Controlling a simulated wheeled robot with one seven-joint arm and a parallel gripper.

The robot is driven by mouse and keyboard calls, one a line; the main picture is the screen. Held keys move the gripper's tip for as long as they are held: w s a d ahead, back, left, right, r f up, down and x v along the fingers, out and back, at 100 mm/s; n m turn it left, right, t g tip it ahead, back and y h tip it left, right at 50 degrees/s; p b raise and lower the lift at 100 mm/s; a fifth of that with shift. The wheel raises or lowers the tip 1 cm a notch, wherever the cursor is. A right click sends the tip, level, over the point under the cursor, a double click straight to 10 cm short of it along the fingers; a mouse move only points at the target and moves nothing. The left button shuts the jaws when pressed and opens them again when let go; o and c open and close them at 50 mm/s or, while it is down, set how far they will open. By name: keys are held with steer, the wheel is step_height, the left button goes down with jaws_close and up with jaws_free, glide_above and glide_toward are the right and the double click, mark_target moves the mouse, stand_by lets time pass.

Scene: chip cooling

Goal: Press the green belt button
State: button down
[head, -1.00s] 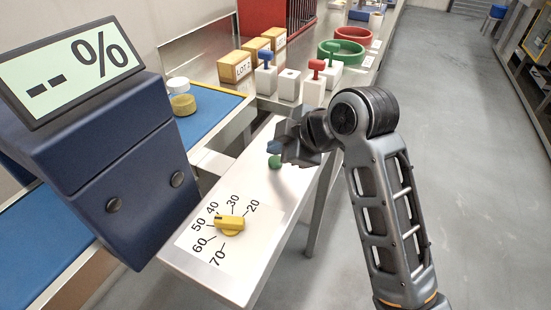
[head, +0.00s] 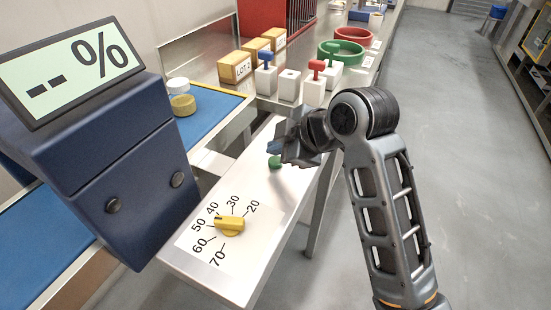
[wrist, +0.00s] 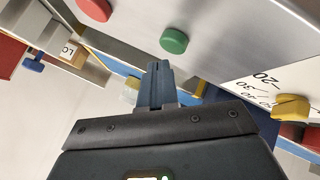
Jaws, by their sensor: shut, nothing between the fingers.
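The green belt button (head: 275,161) sits on the pale control panel (head: 200,262), beyond the yellow dial. It also shows in the wrist view (wrist: 173,41), uncovered, just beyond my fingertips. My gripper (head: 274,148) is above the panel beside the button, its blue fingertips close to it in the head view. In the wrist view the fingers (wrist: 157,68) are together with nothing between them. I see a gap between fingertips and button in the wrist view; I cannot tell its depth.
A yellow dial (head: 230,223) with a number scale is on the panel's near part. A blue box with a display (head: 75,72) stands left. A red button (wrist: 95,9) shows in the wrist view. Several blocks and bowls stand behind; open floor lies right.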

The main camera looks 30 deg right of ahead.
steer(key=shift+f, duration=0.1)
stand_by(0.5)
steer(key=shift+f, duration=0.3)
